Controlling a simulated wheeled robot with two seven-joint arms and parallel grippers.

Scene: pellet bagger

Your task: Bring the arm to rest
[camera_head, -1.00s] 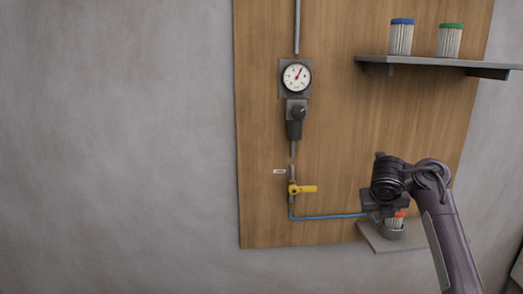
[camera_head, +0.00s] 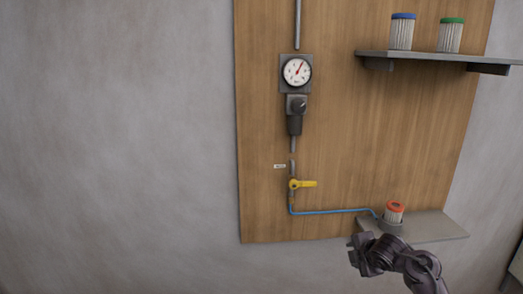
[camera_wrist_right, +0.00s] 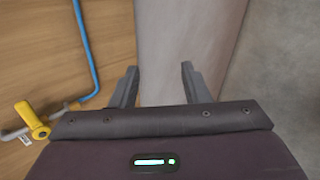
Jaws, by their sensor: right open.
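My right gripper (camera_head: 358,255) is below the lower shelf in the head view, at the end of my right arm. In the right wrist view its two fingers (camera_wrist_right: 159,85) stand apart with nothing between them. A filter cartridge with a red-orange cap (camera_head: 394,213) stands upright in a grey holder (camera_head: 389,227) on the lower shelf, apart from the gripper. My left gripper is not in view.
The wooden panel (camera_head: 340,150) carries a gauge (camera_head: 296,71), a regulator (camera_head: 296,109), a yellow-handled valve (camera_head: 303,184) and a blue hose (camera_head: 335,212). The upper shelf (camera_head: 440,58) holds blue-capped (camera_head: 402,33) and green-capped (camera_head: 451,37) cartridges. The lower shelf (camera_head: 440,228) juts out. The left wall is bare.

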